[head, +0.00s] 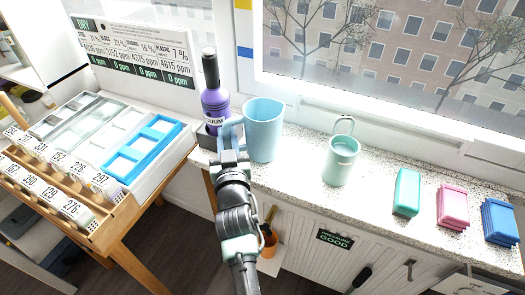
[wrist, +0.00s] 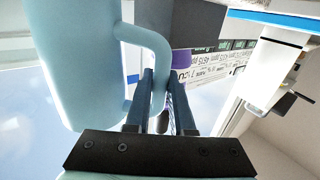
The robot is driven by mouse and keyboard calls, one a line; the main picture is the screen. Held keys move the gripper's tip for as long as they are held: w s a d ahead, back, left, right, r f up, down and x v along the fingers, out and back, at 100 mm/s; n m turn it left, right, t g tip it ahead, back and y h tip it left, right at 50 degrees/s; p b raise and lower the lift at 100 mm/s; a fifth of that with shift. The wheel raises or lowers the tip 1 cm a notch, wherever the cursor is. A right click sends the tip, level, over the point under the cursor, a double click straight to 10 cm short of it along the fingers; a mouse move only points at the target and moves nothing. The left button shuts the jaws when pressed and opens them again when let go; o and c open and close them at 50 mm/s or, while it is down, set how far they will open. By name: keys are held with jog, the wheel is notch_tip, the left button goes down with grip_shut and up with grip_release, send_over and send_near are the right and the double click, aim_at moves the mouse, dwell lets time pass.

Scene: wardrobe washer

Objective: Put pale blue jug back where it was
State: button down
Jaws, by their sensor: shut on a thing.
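The pale blue jug (head: 263,132) is upright at the left end of the speckled counter, with its handle toward the left. My gripper (head: 231,148) is shut on that handle, reaching in from below. In the wrist view the jug's wall (wrist: 72,60) fills the left side. Its handle curves down between the two fingers of my gripper (wrist: 161,95). I cannot tell whether the jug's base touches the counter or is slightly above it.
A purple bottle (head: 215,103) stands close behind and left of the jug. A mint green jug (head: 342,160) is to the right on the counter (head: 300,162). Farther right are green (head: 407,192), pink (head: 453,206) and blue (head: 499,221) boxes. A blue-framed tray (head: 143,150) is at left.

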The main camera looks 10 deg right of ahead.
jog(key=shift+f, duration=0.15)
jog(key=c, duration=0.7)
grip_release()
jog(key=shift+f, duration=0.1)
jog(key=shift+s, duration=0.1)
jog(key=s, duration=1.2)
jog(key=shift+s, duration=0.4)
